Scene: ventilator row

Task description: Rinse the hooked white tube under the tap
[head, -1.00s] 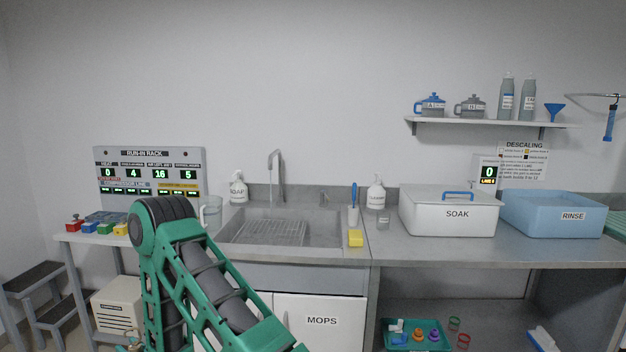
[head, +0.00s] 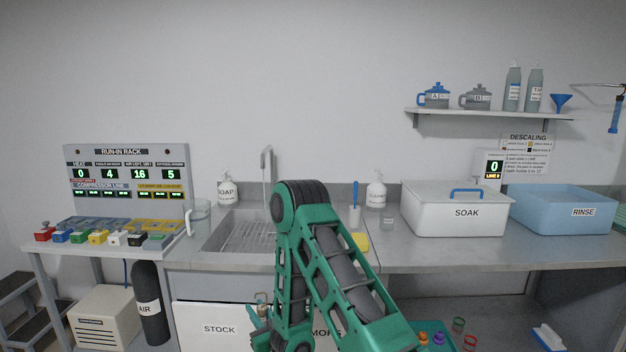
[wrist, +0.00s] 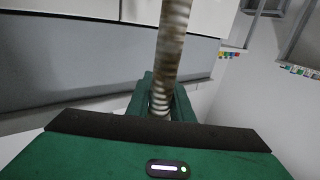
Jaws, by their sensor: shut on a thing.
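My gripper (wrist: 160,98) is shut on a ribbed whitish tube (wrist: 172,45) with brown stains. The tube rises from between the fingers past the top edge of the wrist view, so I cannot see whether its end is hooked. In the head view my gripper (head: 262,325) is low in front of the sink cabinet, mostly hidden beside my arm. The grey tap (head: 267,165) stands at the back of the steel sink (head: 226,237), up and away from my gripper. My arm covers the right part of the sink. I see no water running.
A clear jug (head: 201,218) stands left of the sink, beside the run-in rack (head: 127,180). A yellow sponge (head: 361,242) lies right of the sink. The soak box (head: 455,218) and blue rinse tub (head: 562,212) stand further right. Bare counter (head: 420,258) runs along the front.

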